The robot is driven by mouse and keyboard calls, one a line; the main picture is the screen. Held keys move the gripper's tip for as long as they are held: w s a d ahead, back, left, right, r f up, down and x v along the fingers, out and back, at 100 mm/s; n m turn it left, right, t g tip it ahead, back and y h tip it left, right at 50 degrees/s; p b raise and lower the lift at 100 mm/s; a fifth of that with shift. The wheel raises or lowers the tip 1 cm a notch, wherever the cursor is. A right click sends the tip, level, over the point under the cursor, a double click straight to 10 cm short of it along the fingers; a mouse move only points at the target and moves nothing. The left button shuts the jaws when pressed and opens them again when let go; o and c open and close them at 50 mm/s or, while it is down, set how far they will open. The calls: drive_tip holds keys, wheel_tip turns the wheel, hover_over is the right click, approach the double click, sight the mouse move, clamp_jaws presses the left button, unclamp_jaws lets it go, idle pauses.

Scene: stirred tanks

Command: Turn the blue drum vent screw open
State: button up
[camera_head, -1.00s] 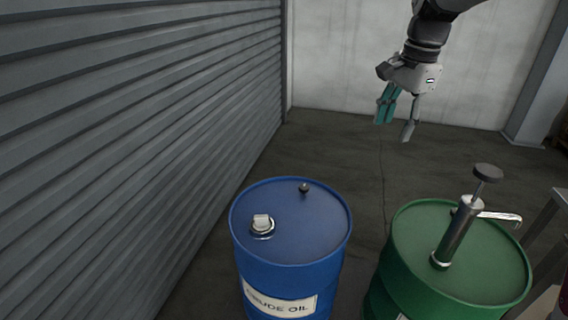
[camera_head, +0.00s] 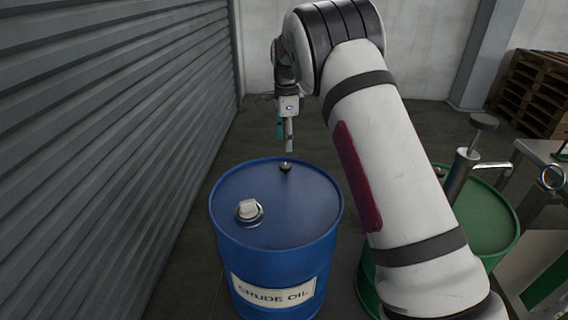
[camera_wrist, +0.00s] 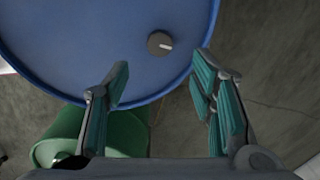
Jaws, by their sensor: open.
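The blue drum (camera_head: 300,218) stands upright, with a "CRUDE OIL" label on its side. Its small dark vent screw (camera_head: 285,168) sits near the far rim of the lid. In the wrist view the vent screw (camera_wrist: 160,43) is a round dark knob with a pale line on it, beyond the fingertips and between their lines. A larger silver bung with a pale top (camera_head: 248,210) is on the lid's left side. My gripper (camera_head: 286,146) hangs above the vent screw, fingers down. In the wrist view its teal-padded fingers (camera_wrist: 160,82) are apart with nothing between them.
A green drum (camera_head: 492,215) with a hand pump (camera_head: 462,168) stands to the right, partly hidden by my arm. A grey ribbed wall (camera_head: 100,130) runs along the left. Wooden pallets (camera_head: 537,92) and a metal table (camera_head: 540,152) are at the right.

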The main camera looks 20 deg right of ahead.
sight(287, 165)
wheel_tip(287, 165, down, 9)
drive_tip(key=shift+d+r+b, duration=0.15)
drive_tip(key=shift+r+b, duration=0.05)
drive_tip(key=shift+b, duration=0.45)
drive_tip(key=shift+c, duration=0.6)
drive_tip(key=c, duration=1)
